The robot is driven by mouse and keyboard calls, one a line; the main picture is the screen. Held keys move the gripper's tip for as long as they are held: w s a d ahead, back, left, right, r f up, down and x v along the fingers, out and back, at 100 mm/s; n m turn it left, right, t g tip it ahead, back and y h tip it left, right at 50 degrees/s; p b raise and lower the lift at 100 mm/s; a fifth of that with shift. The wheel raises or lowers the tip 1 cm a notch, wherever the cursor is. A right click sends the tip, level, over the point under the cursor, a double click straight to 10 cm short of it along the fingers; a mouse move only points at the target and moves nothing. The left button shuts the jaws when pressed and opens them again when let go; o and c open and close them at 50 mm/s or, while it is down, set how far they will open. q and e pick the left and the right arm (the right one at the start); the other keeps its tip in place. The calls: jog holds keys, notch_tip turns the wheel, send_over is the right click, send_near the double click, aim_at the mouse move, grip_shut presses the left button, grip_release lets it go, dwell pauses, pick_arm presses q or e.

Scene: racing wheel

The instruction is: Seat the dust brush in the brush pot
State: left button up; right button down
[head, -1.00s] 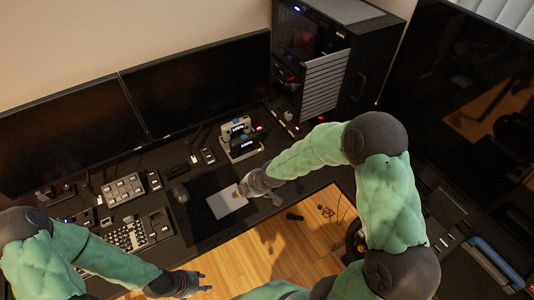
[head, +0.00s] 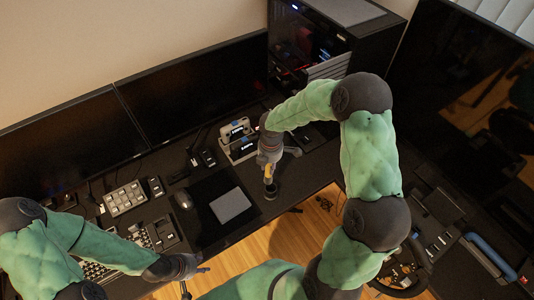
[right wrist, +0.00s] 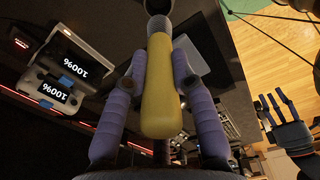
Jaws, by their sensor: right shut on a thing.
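The dust brush has a thick yellow handle (right wrist: 160,85), which runs between the fingers of my right gripper (right wrist: 155,95) in the right wrist view. In the head view, my right gripper (head: 268,165) is shut on the brush and holds it roughly upright over the desk. A small dark round thing, apparently the brush pot (head: 270,193), is directly below the brush. The bristles are hidden or too dark to make out, so I cannot tell whether they are inside the pot. My left gripper (head: 203,269) is open and empty near the desk's front edge.
A grey pad (head: 230,205) lies left of the brush on a dark mat, with a mouse (head: 183,199) beyond. A device stand with lit screens (head: 238,140) is behind my right gripper. A computer tower (head: 310,45) and monitors (head: 75,140) stand at the back.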

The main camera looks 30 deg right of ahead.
aim_at(271, 181)
jog(key=shift+d+r, duration=0.25)
jog(key=shift+d, duration=0.15)
jog(key=shift+s+r, duration=0.1)
jog(key=shift+s, duration=0.15)
jog(key=shift+w, duration=0.1)
jog(key=shift+f+b, duration=1.95)
jog(key=shift+f, duration=0.95)
jog(key=shift+p, duration=0.3)
jog(key=shift+f+b, duration=2.25)
jog(key=shift+f, duration=1)
jog(key=c, duration=0.9)
grip_release()
jog(key=shift+c, duration=0.2)
